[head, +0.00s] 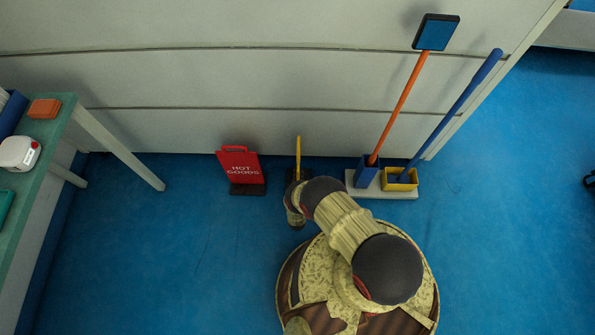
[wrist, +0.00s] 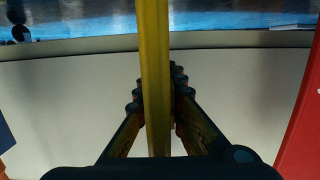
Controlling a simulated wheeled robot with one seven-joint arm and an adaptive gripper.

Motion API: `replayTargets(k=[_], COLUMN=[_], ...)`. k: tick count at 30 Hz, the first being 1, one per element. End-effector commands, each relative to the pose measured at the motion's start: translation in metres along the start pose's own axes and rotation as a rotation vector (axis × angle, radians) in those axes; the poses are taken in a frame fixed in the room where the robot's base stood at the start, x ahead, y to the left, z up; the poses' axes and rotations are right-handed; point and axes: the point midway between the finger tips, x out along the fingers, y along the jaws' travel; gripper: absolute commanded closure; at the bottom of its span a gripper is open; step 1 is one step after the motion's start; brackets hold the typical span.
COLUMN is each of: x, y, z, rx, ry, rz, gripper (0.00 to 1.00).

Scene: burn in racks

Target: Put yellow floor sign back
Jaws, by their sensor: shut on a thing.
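The yellow floor sign (head: 298,152) stands near the wall in the head view, seen edge-on as a thin upright strip. A dark base shows at its foot, partly hidden by my arm. In the wrist view the sign (wrist: 154,50) runs as a yellow bar between my fingers. My gripper (wrist: 157,92) is shut on it, one finger on each side. In the head view my own arm hides the gripper. I cannot tell whether the sign's base rests on the floor.
A red "HOT GOODS" sign (head: 240,166) stands to the left on a dark base. To the right, a white stand (head: 404,194) holds a blue holder (head: 367,171) and a yellow bin (head: 400,179) with long-handled tools. A green-topped table (head: 51,133) is at far left. Blue floor is clear between.

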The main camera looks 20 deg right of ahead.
Motion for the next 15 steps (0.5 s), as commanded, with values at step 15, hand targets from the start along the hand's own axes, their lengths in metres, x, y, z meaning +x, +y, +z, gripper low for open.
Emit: replayTargets(k=[15], x=[0.0007], y=[0.0001], z=[0.0013], rx=[0.0], ry=[0.0], rz=[0.001], gripper=[0.72])
